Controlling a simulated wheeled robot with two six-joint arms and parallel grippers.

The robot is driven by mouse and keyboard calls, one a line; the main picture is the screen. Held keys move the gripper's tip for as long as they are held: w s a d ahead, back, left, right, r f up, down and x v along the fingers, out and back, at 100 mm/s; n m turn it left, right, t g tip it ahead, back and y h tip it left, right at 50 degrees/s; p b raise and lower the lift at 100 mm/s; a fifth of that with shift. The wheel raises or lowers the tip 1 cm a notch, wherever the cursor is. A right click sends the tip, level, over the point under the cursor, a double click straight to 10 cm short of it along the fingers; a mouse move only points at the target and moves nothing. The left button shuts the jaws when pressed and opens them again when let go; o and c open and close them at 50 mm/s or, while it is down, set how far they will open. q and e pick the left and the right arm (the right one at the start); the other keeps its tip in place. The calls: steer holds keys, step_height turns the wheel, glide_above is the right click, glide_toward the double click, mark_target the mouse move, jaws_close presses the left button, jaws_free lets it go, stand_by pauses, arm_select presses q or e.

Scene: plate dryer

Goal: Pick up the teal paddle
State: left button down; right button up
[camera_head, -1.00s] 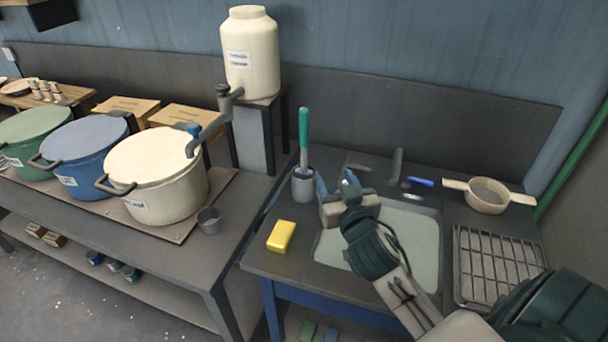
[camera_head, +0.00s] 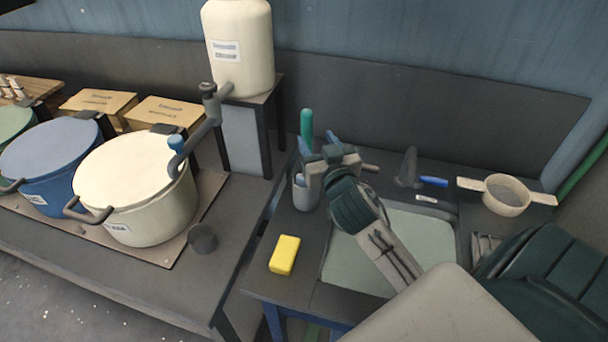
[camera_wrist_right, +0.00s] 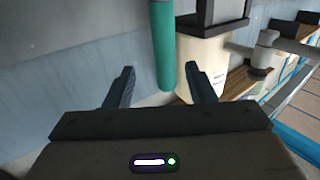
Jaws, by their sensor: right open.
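The teal paddle (camera_head: 306,124) stands upright in a grey cup (camera_head: 305,196) at the back left corner of the sink table; its lower part is hidden. My right gripper (camera_head: 318,142) is open and close to the paddle's teal handle. In the right wrist view, the handle (camera_wrist_right: 163,45) shows in the gap between the two open fingertips (camera_wrist_right: 160,76), with room on both sides. I cannot tell how deep it sits between them. My left gripper is not in view.
A yellow sponge (camera_head: 285,254) lies in front of the cup. The sink basin (camera_head: 350,262) is to the right, with a blue-handled tool (camera_head: 433,182) and a strainer (camera_head: 506,196) behind it. A white pot (camera_head: 150,195) and a tall tank (camera_head: 240,50) are on the left.

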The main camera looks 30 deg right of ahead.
mark_target(309, 131)
steer(key=shift+w+d+r, duration=0.1)
steer(key=shift+w+r, duration=0.05)
steer(key=shift+w, duration=0.25)
steer(key=shift+w+d+r, duration=0.1)
steer(key=shift+w+r, duration=0.05)
steer(key=shift+w, duration=0.25)
steer(key=shift+w+d+f, duration=0.1)
steer(key=shift+w, duration=0.3)
steer(key=x, duration=0.4)
steer(key=shift+w+a, duration=0.25)
steer(key=shift+w+d, duration=0.1)
steer(key=shift+w, duration=0.5)
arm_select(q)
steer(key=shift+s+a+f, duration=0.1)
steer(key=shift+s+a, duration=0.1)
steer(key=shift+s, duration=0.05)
arm_select(e)
steer(key=shift+d, duration=0.1)
steer(key=shift+s, duration=0.1)
steer(key=shift+c, duration=1.1)
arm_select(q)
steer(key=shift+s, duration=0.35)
arm_select(e)
steer(key=c, duration=0.8)
steer(key=shift+c, duration=0.2)
